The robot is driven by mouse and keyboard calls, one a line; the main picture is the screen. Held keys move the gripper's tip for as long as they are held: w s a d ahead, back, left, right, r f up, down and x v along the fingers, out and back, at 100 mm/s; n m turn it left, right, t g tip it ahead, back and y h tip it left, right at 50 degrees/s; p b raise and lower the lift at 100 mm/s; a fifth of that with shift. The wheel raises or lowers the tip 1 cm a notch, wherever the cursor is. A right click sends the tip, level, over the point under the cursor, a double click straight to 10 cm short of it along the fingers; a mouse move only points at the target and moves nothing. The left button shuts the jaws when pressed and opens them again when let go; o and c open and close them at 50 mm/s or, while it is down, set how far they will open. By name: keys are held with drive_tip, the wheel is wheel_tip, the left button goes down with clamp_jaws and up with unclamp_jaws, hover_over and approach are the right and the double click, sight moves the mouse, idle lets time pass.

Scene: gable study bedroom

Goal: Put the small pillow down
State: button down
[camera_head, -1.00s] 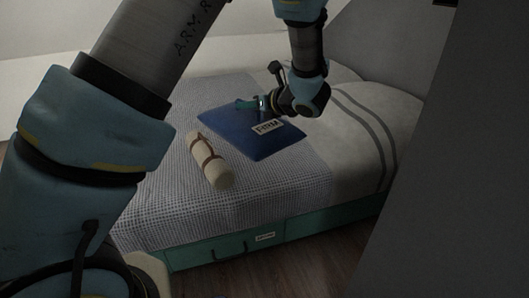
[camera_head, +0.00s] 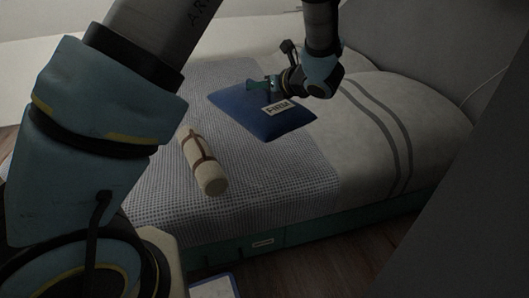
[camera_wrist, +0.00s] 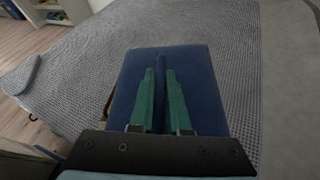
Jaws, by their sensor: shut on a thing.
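The small pillow (camera_head: 255,118) is dark blue with a pale label reading like "FIRM". It is at the grey waffle blanket on the bed in the head view; I cannot tell whether it rests there or hangs just above. My gripper (camera_head: 262,86) is at the pillow's far part. In the wrist view, the pillow (camera_wrist: 195,62) lies beneath the green fingers of my gripper (camera_wrist: 160,72). The fingers are close together, shut on a narrow ridge of blue cloth. The pillow's underside is hidden.
A cream roll with brown straps (camera_head: 205,165) lies on the blanket (camera_head: 290,180), left of and nearer than the pillow. The pale striped bedding (camera_head: 360,150) to the right is clear. A grey wall or panel (camera_head: 485,200) stands at the right.

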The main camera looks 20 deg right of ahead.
wheel_tip(320, 180, down, 9)
drive_tip(key=b, duration=0.8)
drive_tip(key=shift+f+b, duration=0.1)
drive_tip(key=shift+b, duration=0.25)
wheel_tip(320, 180, down, 10)
drive_tip(key=b, duration=0.2)
drive_tip(key=shift+b, duration=0.3)
drive_tip(key=shift+f, duration=0.1)
drive_tip(key=c, duration=0.9)
unclamp_jaws()
drive_tip(key=p+v, duration=0.2)
drive_tip(key=v, duration=1)
